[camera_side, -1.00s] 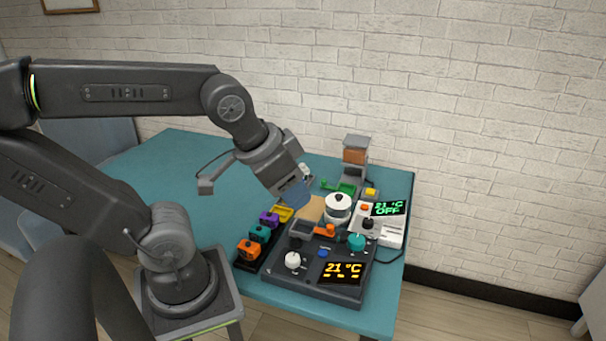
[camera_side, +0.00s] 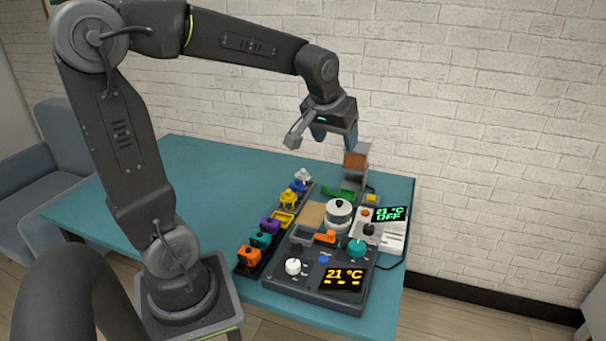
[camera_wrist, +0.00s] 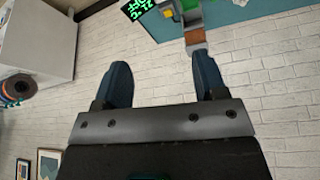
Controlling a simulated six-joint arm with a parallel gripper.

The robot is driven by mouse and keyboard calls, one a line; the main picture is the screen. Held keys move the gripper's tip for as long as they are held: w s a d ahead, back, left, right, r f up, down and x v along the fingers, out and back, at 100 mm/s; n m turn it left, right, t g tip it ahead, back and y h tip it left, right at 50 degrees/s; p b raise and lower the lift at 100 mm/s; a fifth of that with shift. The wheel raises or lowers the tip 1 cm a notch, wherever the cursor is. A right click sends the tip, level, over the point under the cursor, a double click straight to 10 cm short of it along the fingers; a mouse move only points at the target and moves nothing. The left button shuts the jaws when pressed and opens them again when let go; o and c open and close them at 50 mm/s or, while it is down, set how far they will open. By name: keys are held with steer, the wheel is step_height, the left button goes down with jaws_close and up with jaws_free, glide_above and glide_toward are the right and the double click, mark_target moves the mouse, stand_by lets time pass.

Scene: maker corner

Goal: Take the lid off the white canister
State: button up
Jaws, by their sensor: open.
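The white canister (camera_side: 338,217) stands at the back right of the dark device on the teal table. Its white lid (camera_side: 339,208) with a black knob (camera_side: 338,202) sits on top. My gripper (camera_side: 335,140) is raised high behind and above the canister, near the dispenser, and well apart from the lid. In the wrist view my gripper (camera_wrist: 160,80) shows two blue fingers spread wide with nothing between them. The canister does not show in the wrist view.
A dispenser with a brown block (camera_side: 355,160) stands behind the canister, close to my gripper. A white device (camera_side: 392,235) with a green display is at right. Coloured pieces in a black rack (camera_side: 268,250) line the left. The table's left part is clear.

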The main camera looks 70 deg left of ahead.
steer(key=w+a+f+n+g+y, duration=0.1)
steer(key=w+a+f+n, duration=0.15)
steer(key=a, duration=0.35)
steer(key=w+a+f+n, duration=0.1)
steer(key=w+a+f, duration=0.1)
steer(key=w+a, duration=0.3)
steer(key=n+g, duration=0.2)
steer(key=n, duration=0.3)
glide_toward(303, 170)
steer(key=shift+y, duration=0.4)
steer(key=shift+x, duration=4.7)
steer(key=shift+w+d, duration=0.1)
steer(key=shift+d, duration=0.05)
steer(key=shift+c, duration=0.4)
steer(key=shift+f, duration=0.1)
jaws_close()
